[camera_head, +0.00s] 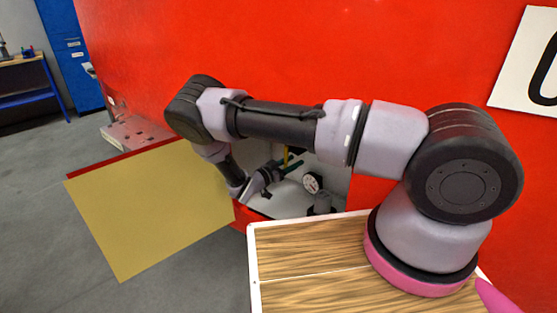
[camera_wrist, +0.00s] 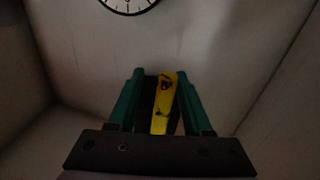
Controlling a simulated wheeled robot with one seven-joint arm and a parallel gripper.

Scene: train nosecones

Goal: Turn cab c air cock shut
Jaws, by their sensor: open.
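The air cock's yellow handle (camera_wrist: 163,105) stands between the two green fingers of my gripper (camera_wrist: 160,76) in the wrist view. The fingers are open, one on each side of the handle; whether either touches it I cannot tell. In the head view my gripper (camera_head: 287,168) reaches into the white compartment (camera_head: 291,200) in the red nose. A small piece of the yellow handle (camera_head: 286,154) shows above the fingers there. The handle's lower part and pivot are hidden by my gripper.
A round gauge (camera_head: 312,182) sits in the compartment, right of my gripper; it also shows at the top of the wrist view (camera_wrist: 130,4). The open yellowish door panel (camera_head: 150,210) lies left of the opening. The compartment's walls close in around my gripper.

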